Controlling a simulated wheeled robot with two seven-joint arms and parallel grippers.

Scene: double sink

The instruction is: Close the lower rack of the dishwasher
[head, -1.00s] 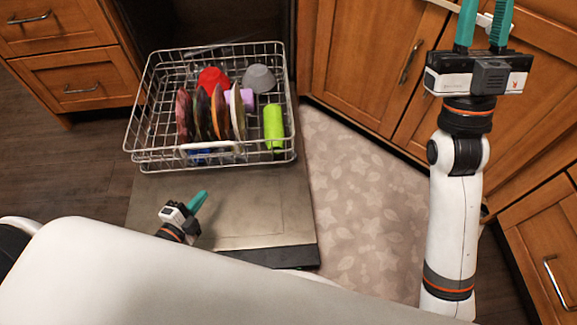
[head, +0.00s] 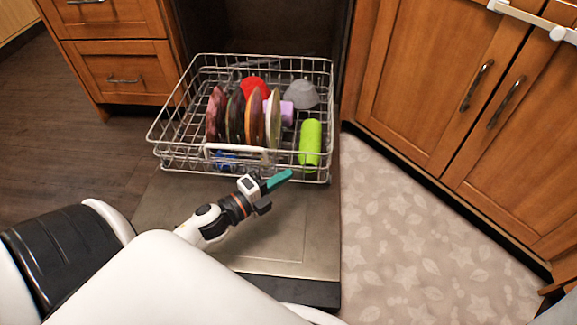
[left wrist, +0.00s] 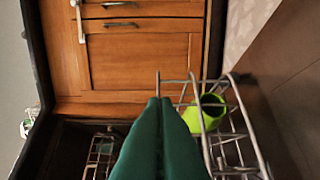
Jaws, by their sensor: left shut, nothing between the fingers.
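The lower rack (head: 170,133) is a silver wire basket pulled out over the open dishwasher door (head: 300,225). It holds several upright plates (head: 236,118), a red bowl (head: 252,87), a grey bowl (head: 300,94), a purple item (head: 285,112) and a green cup (head: 310,143). My left gripper (head: 278,180) is shut and empty, just in front of the rack's near side at its right half. Whether it touches the rack is unclear. In the left wrist view, the shut fingers (left wrist: 158,130) show beside the rack wires (left wrist: 232,120) and the green cup (left wrist: 204,112). My right gripper is out of view.
Wooden cabinets stand to the right (head: 425,80) and drawers to the left (head: 120,75). A patterned mat (head: 430,240) covers the floor right of the door. The dark dishwasher opening (head: 285,35) lies behind the rack.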

